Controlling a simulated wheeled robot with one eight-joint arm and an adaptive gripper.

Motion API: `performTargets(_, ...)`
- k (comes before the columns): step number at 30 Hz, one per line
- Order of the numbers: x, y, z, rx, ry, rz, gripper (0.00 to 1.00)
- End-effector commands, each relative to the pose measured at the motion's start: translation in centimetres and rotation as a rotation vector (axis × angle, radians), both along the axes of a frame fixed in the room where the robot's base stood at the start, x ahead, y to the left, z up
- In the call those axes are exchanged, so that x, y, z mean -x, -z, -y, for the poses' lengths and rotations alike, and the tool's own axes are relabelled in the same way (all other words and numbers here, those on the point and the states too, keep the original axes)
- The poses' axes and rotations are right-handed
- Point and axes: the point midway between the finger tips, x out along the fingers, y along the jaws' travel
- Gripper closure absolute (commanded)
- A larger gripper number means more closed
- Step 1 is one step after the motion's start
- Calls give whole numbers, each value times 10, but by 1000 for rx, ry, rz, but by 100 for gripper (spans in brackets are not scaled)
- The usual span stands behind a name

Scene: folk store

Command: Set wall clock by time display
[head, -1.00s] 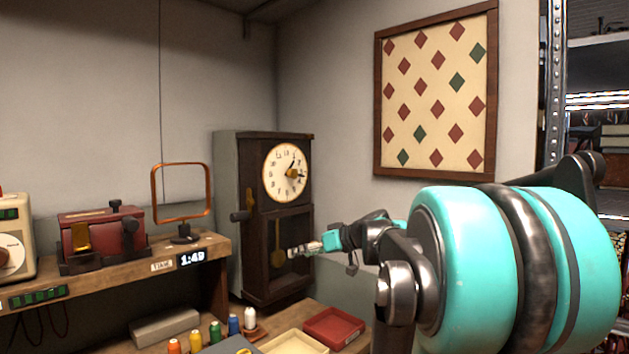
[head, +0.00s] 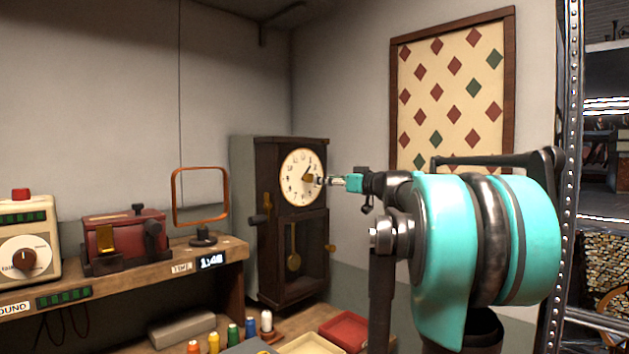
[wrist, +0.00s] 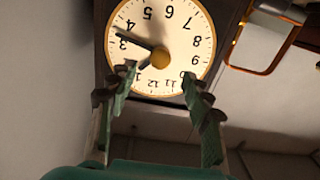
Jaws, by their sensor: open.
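The wall clock (head: 268,215) is a dark wooden case against the back wall, with a round cream face (head: 294,190) and a pendulum (head: 293,260) below. In the wrist view the clock face (wrist: 185,30) appears upside down. Its long hand (wrist: 132,38) points between 3 and 4, and its short hand (wrist: 146,66) points near 1 to 2. A brass knob (wrist: 160,58) is at the centre. My gripper (head: 322,181) is open in front of the face, its fingers (wrist: 160,76) apart and straddling the area beside the knob; contact is unclear. The time display (head: 211,260) appears to read 1:48 or 1:49.
The wooden shelf (head: 150,268) at left holds a red device (head: 125,236), an orange-framed stand (head: 201,197) and a cream dial box (head: 25,240). Spools (head: 233,334) and a red tray (head: 346,331) sit lower in front. A metal rack post (head: 568,200) stands at right.

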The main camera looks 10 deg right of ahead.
Motion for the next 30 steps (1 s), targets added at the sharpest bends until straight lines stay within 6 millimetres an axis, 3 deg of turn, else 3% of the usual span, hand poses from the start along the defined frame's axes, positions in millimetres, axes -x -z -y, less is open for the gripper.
performTargets(21, -53, 0, -39, 1, -2, -1, 50)
performTargets(30, -54, 0, -40, 1, -1, -1, 50)
